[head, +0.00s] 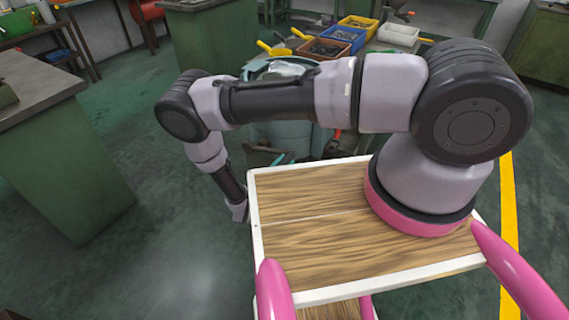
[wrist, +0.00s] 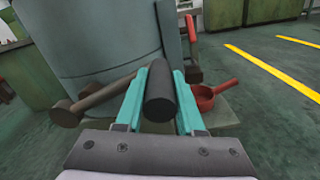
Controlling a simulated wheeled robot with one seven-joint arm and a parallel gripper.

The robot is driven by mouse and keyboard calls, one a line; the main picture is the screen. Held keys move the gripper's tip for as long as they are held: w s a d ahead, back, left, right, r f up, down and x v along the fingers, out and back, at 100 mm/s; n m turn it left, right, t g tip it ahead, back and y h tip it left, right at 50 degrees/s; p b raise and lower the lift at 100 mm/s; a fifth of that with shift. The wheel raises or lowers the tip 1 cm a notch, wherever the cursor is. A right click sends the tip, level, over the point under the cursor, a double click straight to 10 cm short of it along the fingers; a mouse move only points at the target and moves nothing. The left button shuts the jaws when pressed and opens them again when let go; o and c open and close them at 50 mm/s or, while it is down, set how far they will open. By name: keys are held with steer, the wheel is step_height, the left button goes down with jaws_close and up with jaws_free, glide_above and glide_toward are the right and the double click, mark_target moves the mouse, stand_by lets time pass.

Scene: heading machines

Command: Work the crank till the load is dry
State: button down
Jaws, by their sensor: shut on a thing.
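A grey-green drum (wrist: 90,42) fills the upper left of the wrist view. In the head view the drum (head: 296,137) stands behind my arm, with pale material (head: 286,69) at its open top. My gripper (wrist: 160,72) is shut on a dark cylindrical handle (wrist: 160,98), which lies between its teal fingers. A brown bar (wrist: 100,95) with a round end runs beside the drum to behind the left finger; its join with the handle is hidden. I cannot tell how wet the load is.
A red pan (wrist: 208,96) sits low at the right of the drum. Behind stand yellow (head: 357,22), blue (head: 338,36) and white (head: 398,34) bins. A green-sided bench (head: 65,160) stands at the left. Open floor (head: 165,250) lies between bench and my base.

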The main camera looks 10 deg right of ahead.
steer(key=shift+r, duration=0.15)
steer(key=shift+w+a+r+n, duration=0.1)
steer(key=shift+a+r+n, duration=0.15)
steer(key=shift+r+n, duration=0.25)
steer(key=w+a+r+n, duration=0.9)
steer(key=a+r+n, duration=0.1)
steer(key=n, duration=0.1)
steer(key=shift+w+a+n, duration=0.15)
steer(key=shift+a+n, duration=0.15)
steer(key=shift+a, duration=0.1)
steer(key=shift+f, duration=0.1)
stand_by(0.3)
steer(key=c, duration=0.5)
jaws_free()
